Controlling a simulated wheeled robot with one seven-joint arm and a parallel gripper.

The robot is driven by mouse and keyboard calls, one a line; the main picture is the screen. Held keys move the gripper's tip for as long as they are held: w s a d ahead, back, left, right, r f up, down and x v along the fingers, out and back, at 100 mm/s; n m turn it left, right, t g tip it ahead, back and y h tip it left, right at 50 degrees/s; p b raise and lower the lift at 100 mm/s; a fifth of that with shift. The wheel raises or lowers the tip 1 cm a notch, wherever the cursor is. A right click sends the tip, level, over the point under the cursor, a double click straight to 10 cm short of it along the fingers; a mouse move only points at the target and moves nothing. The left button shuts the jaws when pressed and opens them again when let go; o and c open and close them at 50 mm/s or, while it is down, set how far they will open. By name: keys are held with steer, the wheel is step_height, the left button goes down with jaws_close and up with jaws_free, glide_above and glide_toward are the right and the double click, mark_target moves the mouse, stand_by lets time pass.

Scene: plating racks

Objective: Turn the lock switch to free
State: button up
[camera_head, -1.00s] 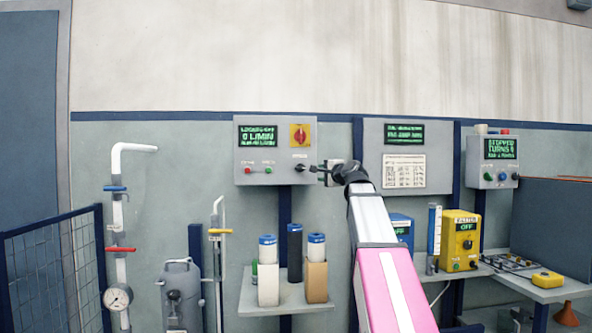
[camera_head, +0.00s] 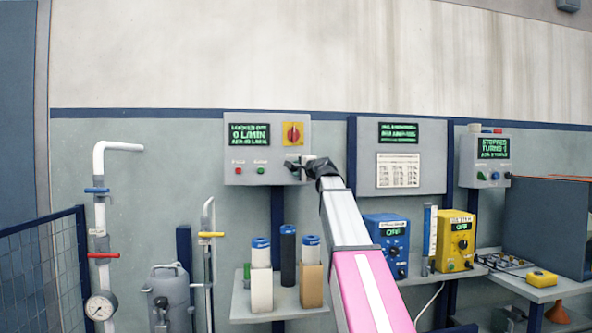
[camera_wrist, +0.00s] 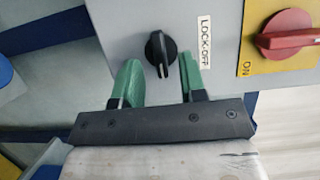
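The lock switch, a black rotary knob (camera_wrist: 160,52), sits on the grey control panel beside a LOCK-OFF label (camera_wrist: 205,42) in the wrist view. My gripper (camera_wrist: 160,82) is open, with its green-tipped fingers on either side of the knob, one left and one right. I cannot tell whether either finger touches it. In the head view my gripper (camera_head: 300,168) is at the lower right of the grey panel (camera_head: 245,150), hiding the knob. The panel's green display appears to read LOCKED OFF and 0 L/MIN.
A red rotary switch on a yellow plate (camera_head: 293,134) is above the gripper. Red (camera_head: 238,171) and green (camera_head: 261,170) buttons are to its left. A shelf (camera_head: 282,309) with several cylinders stands below. Another panel (camera_head: 402,140) is to the right.

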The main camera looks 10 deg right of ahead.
steer(key=shift+x, duration=0.95)
jaws_close()
